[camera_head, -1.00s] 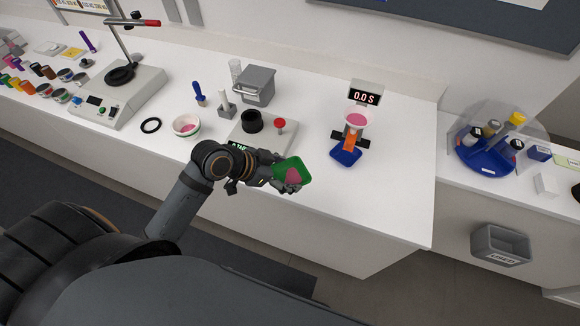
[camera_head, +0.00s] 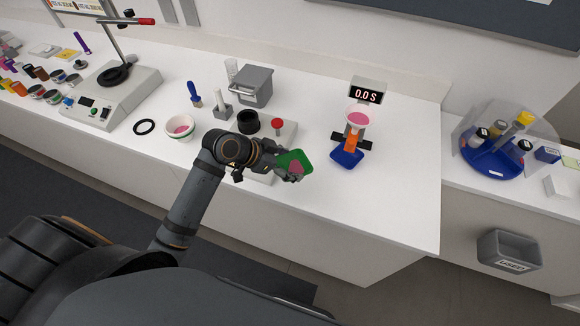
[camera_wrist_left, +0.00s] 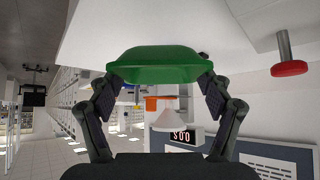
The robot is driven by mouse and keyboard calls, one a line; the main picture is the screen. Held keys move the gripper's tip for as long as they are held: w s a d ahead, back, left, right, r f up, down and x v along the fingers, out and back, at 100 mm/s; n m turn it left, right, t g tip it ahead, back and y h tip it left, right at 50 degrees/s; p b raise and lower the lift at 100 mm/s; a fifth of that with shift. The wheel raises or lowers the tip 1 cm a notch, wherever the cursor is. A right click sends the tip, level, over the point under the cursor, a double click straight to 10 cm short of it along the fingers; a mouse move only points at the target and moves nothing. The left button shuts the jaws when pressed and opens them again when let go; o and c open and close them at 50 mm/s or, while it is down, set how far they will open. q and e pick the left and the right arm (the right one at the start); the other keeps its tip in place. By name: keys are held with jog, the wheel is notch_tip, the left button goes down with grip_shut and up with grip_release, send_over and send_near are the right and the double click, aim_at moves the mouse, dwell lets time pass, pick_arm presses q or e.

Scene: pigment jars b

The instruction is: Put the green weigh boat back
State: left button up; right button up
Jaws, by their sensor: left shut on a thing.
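The green weigh boat (camera_head: 294,161) has a pink patch on its inside and is held in my left gripper (camera_head: 287,167) above the front part of the bench. In the left wrist view the green weigh boat (camera_wrist_left: 160,66) sits between the two fingers, which close on it from both sides. It is tilted in the head view. My right gripper does not show in either view.
A funnel with pink content (camera_head: 358,118) stands over a blue tray (camera_head: 347,158) to the right, by a display reading 0.0 S. A red-topped knob (camera_head: 277,124) and a black cup (camera_head: 248,122) stand behind my gripper. A white bowl (camera_head: 180,128) is left. The bench front right is clear.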

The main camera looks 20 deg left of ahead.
aim_at(288, 162)
pick_arm(q)
jog(key=w+f, duration=0.1)
jog(key=f, duration=0.1)
jog(key=w+f, duration=0.1)
jog(key=w, duration=0.1)
jog(key=shift+a+f+p, duration=0.35)
notch_tip(288, 162, down, 2)
jog(key=shift+f+p, duration=0.2)
jog(key=shift+p, duration=0.6)
jog(key=shift+f, duration=0.3)
jog(key=shift+f, duration=0.15)
jog(key=shift+f+b, duration=0.25)
jog(key=shift+b, duration=0.15)
jog(key=o, duration=0.8)
jog(key=shift+c, duration=0.2)
